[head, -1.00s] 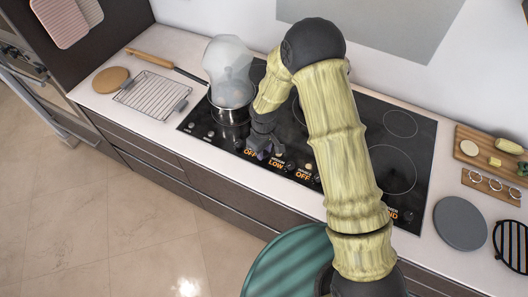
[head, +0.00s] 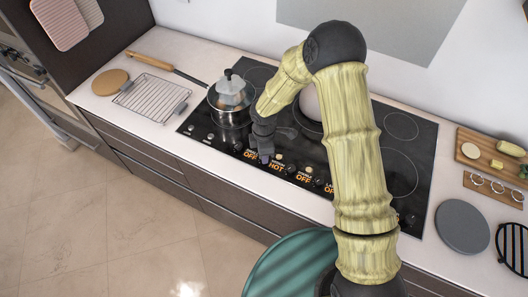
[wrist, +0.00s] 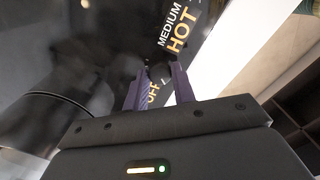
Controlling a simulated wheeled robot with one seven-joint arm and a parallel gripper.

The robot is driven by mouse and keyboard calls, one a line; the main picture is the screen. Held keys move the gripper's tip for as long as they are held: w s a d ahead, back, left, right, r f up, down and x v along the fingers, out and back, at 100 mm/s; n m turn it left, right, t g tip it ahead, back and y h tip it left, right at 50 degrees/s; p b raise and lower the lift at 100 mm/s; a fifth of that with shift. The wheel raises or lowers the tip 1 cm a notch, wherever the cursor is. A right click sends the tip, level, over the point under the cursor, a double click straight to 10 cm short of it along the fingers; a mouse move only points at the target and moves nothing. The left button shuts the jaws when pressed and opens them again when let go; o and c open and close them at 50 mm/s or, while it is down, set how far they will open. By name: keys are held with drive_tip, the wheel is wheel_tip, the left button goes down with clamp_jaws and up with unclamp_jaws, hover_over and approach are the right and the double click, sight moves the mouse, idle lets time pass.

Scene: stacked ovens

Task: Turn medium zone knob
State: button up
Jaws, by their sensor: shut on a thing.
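The medium zone knob (wrist: 158,72) is a small dark knob beside the label reading MEDIUM HOT in the wrist view. My gripper (wrist: 155,78) has its two purple fingers on either side of it, shut on it. In the head view my gripper (head: 264,155) is at the front edge of the black cooktop (head: 408,140), just left of the orange HOT label (head: 276,167). The knob is hidden there by the gripper. Neighbouring labels in the head view read OFF.
A pale rounded shape (head: 311,103) shows partly behind my arm. A wire rack (head: 150,97) lies left; a grey round plate (head: 461,224) and cutting board (head: 490,150) lie right.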

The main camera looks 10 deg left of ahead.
drive_tip(key=shift+n, duration=0.8)
drive_tip(key=o, duration=1)
wheel_tip(320, 180, up, 17)
drive_tip(key=b, duration=0.2)
drive_tip(key=shift+r, duration=0.2)
drive_tip(key=shift+d, duration=0.1)
